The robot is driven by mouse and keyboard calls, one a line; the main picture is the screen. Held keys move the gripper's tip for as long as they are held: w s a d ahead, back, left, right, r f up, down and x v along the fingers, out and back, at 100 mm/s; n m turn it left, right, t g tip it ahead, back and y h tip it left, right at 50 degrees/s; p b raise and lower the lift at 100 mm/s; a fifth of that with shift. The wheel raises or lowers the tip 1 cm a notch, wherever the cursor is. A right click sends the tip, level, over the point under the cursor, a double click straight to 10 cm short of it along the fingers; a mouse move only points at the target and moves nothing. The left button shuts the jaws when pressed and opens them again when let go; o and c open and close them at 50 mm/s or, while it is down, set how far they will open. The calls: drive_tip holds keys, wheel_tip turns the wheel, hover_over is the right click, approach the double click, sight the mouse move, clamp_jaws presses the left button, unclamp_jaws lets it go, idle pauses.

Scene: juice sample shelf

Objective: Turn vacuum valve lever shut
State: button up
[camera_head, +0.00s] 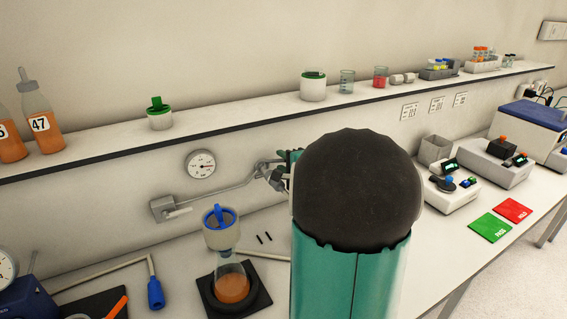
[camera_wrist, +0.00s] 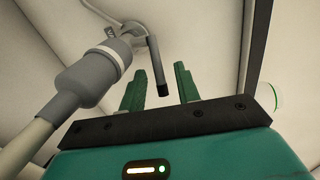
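In the wrist view, the grey valve body (camera_wrist: 88,78) with a white band lies at the upper left. A thin grey lever (camera_wrist: 153,58) with a black end hangs beside it. My gripper (camera_wrist: 160,72) has its two green fingers apart, and the lever's black end appears between them. I cannot tell whether either finger touches it. In the head view the valve (camera_head: 268,169) is at the right end of a pipe along the wall. There my arm hides most of the gripper and I cannot make out the lever.
A round gauge (camera_head: 201,164) is on the wall above the pipe. A flask with a blue-topped funnel (camera_head: 220,232) stands on the bench (camera_head: 185,262) below. A long shelf (camera_head: 240,118) with bottles and jars runs above the valve.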

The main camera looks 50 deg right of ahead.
clamp_jaws()
drive_tip(key=shift+w, duration=0.1)
drive_tip(key=shift+w+d+n+t+y, duration=0.2)
drive_tip(key=shift+d+n+y, duration=0.1)
drive_tip(key=shift+n+y, duration=0.65)
drive_tip(key=shift+w+d+n+t+y, duration=0.1)
drive_tip(key=shift+w+d+n+y, duration=0.3)
drive_tip(key=shift+y, duration=0.85)
drive_tip(key=shift+s+a, duration=0.15)
drive_tip(key=shift+s, duration=0.05)
unclamp_jaws()
drive_tip(key=s+r, duration=0.2)
drive_tip(key=s, duration=1.1)
drive_tip(key=shift+s+a+r, duration=0.2)
drive_tip(key=shift+s, duration=0.1)
